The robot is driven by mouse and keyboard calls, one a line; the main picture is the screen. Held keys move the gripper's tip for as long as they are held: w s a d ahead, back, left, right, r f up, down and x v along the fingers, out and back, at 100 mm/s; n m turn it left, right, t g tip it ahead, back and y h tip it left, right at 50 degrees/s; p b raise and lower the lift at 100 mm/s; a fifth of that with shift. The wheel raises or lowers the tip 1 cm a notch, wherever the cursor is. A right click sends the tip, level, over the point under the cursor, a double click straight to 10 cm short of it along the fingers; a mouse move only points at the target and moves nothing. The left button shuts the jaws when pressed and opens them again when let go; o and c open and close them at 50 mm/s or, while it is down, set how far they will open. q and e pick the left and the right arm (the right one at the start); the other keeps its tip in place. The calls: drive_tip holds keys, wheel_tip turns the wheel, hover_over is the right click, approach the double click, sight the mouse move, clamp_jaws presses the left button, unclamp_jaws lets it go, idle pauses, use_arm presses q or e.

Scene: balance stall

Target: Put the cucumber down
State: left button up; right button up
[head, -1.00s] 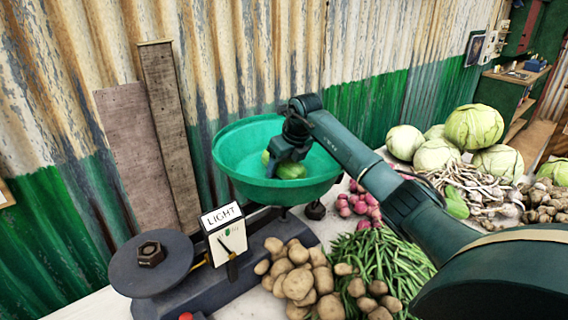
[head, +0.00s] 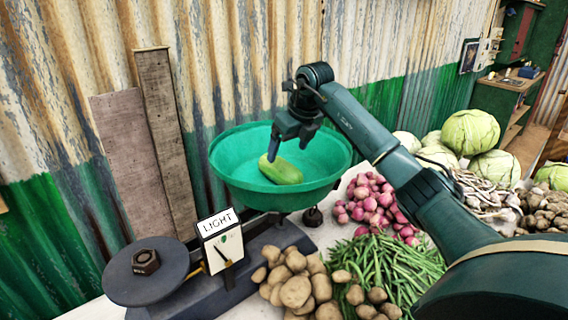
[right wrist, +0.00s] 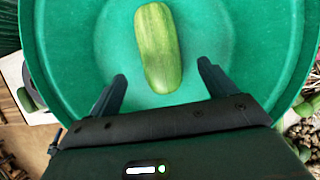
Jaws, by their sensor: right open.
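The cucumber (head: 281,170) is short, thick and green and lies in the green bowl (head: 240,185) of the balance. It also shows in the right wrist view (right wrist: 158,48), lying on the bowl's floor. My right gripper (head: 285,150) is above the bowl, open and empty. In the right wrist view its two fingertips (right wrist: 162,72) stand wide apart on either side of the cucumber's near end. The balance's dial card (head: 222,240) reads LIGHT. My left gripper is not in view.
A round dark pan (head: 147,275) with a rusty nut (head: 146,260) is at the left of the balance. Potatoes (head: 295,290), green beans (head: 385,262), radishes (head: 372,205) and cabbages (head: 470,133) crowd the front and right. A corrugated wall (head: 230,70) stands close behind.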

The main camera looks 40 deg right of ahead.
drive_tip(key=shift+v, duration=1.6)
